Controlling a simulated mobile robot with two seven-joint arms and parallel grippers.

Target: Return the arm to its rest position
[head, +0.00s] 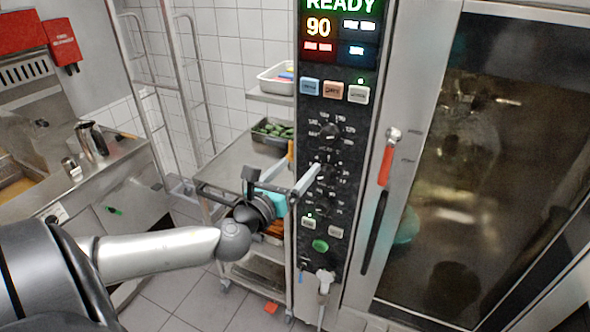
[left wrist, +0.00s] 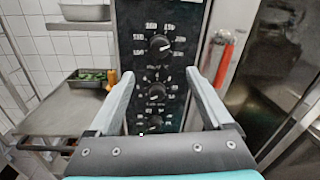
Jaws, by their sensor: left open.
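My left arm comes in from the left in the head view. My left gripper (head: 306,180) is in front of the oven's black control panel (head: 337,115), level with its lower knobs. In the left wrist view my left gripper (left wrist: 159,82) is open, its two pale fingers spread wide with nothing between them. Beyond the fingers are the panel's knobs (left wrist: 160,45). I cannot tell whether a fingertip touches the panel. My right gripper is not in view.
The oven's glass door (head: 480,180) with a red-and-black handle (head: 386,165) is at the right. A steel trolley (head: 228,162) holding a tray of green vegetables (head: 272,132) stands behind my gripper. A steel counter (head: 110,165) is at the left.

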